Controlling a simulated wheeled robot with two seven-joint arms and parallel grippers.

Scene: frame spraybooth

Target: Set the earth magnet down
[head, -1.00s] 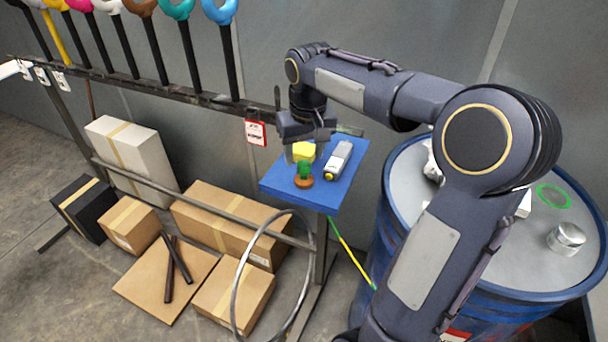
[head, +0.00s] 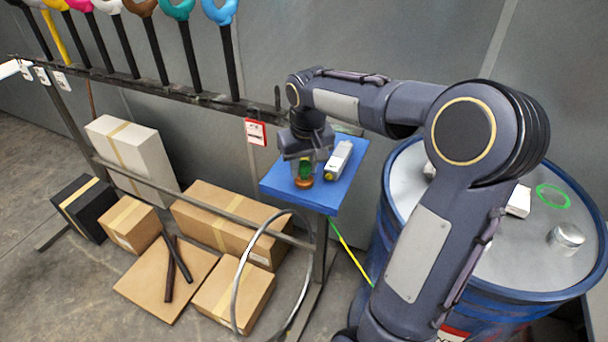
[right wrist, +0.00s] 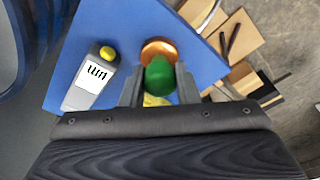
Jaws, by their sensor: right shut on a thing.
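The earth magnet, with a green knob on a round copper base (head: 304,182), stands upright on the blue shelf (head: 323,200), seemingly touching it. It also shows in the right wrist view (right wrist: 158,76). My right gripper (head: 303,170) points down over the shelf and is shut on the green knob, with one finger on each side in the right wrist view. My left gripper is not in view.
A yellow block (right wrist: 154,101) is partly hidden behind the knob.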

